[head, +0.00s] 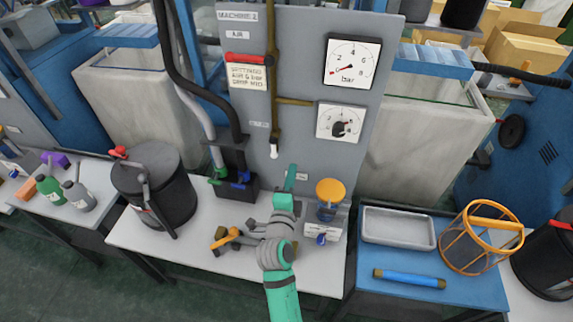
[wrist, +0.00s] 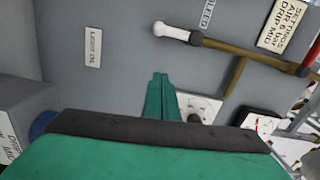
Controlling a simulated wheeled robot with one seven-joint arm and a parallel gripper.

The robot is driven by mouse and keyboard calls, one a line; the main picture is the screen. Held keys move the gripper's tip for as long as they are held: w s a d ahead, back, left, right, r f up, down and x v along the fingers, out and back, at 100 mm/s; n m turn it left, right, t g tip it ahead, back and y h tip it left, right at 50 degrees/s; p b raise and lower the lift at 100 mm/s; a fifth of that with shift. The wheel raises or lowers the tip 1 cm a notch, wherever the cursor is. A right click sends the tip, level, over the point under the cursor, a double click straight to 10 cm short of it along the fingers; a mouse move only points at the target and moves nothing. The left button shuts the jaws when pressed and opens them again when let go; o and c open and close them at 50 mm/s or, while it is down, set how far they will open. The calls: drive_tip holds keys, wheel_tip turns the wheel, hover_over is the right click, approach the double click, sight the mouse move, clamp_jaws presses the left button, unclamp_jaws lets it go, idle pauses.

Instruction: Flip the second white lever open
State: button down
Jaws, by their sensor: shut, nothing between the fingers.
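One white lever (head: 268,151) hangs at the lower end of the brass pipe on the grey machine panel (head: 300,55); its white tip points down. It also shows in the wrist view (wrist: 171,32), beside a BLEED label. I cannot make out another white lever on this panel. My gripper (head: 291,172) is shut and empty, in front of the panel, to the lower right of the white lever in the head view. In the wrist view the shut green fingers (wrist: 160,82) are apart from the lever.
A red lever (head: 248,60) is higher on the panel, with two gauges (head: 352,62) to the right. The white bench (head: 135,237) below holds a black pot (head: 165,190), a socket block with cables (head: 236,185), an orange-topped cup (head: 330,190) and an orange-handled tool (head: 226,238).

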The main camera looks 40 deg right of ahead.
drive_tip(key=s+a+f+n+t+y, duration=0.1)
drive_tip(key=s+a+f+n+y, duration=0.25)
drive_tip(key=a+n, duration=0.4)
drive_tip(key=s+a+f+n+t+y, duration=0.2)
drive_tip(key=s+a+f+n+y, duration=0.15)
drive_tip(key=a, duration=0.75)
drive_tip(key=s+a+f+n+t+y, duration=0.1)
drive_tip(key=s+a+f+n+y, duration=0.1)
drive_tip(key=s+a+f+n, duration=0.5)
drive_tip(key=s+a+r+n+y, duration=0.2)
drive_tip(key=s+a+n, duration=0.3)
drive_tip(key=a, duration=0.3)
drive_tip(key=s+a+r+n+y, duration=0.3)
drive_tip(key=s+a+n, duration=0.1)
drive_tip(key=s+a, duration=0.3)
drive_tip(key=shift+s+a+r+n+t+y, duration=0.3)
drive_tip(key=shift+s+a+r+n+t, duration=0.1)
drive_tip(key=shift+s, duration=0.3)
